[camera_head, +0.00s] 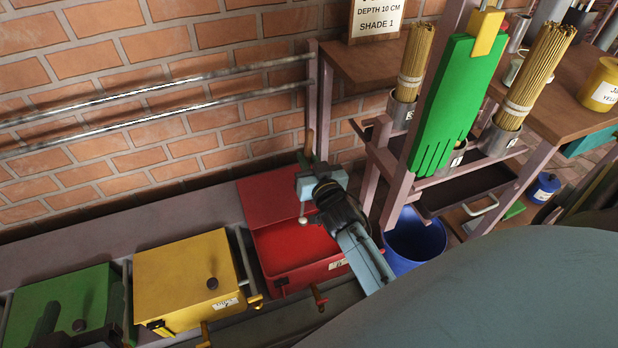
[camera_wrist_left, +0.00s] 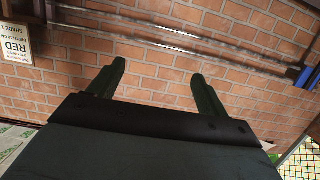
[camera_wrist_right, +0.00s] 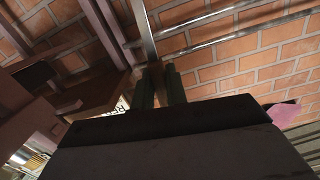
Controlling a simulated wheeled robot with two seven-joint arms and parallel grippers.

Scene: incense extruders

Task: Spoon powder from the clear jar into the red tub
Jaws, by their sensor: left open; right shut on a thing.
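The red tub (camera_head: 335,270) stands on the floor-level ledge in the head view, with its red lid raised behind its open red inside. My right gripper (camera_head: 308,184) is above the tub, shut on a spoon with a brown handle (camera_head: 309,142) pointing up and a small pale bowl (camera_head: 303,219) hanging over the opening. Whether powder is in the bowl I cannot tell. In the right wrist view the close-set fingers (camera_wrist_right: 157,73) hold a grey shaft (camera_wrist_right: 146,35). My left gripper (camera_wrist_left: 157,72) is open and empty, facing the brick wall. I cannot make out the clear jar.
A yellow tub (camera_head: 180,265) and a green tub (camera_head: 60,295), both lidded, stand left of the red one. Rails (camera_head: 150,120) run along the wall.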

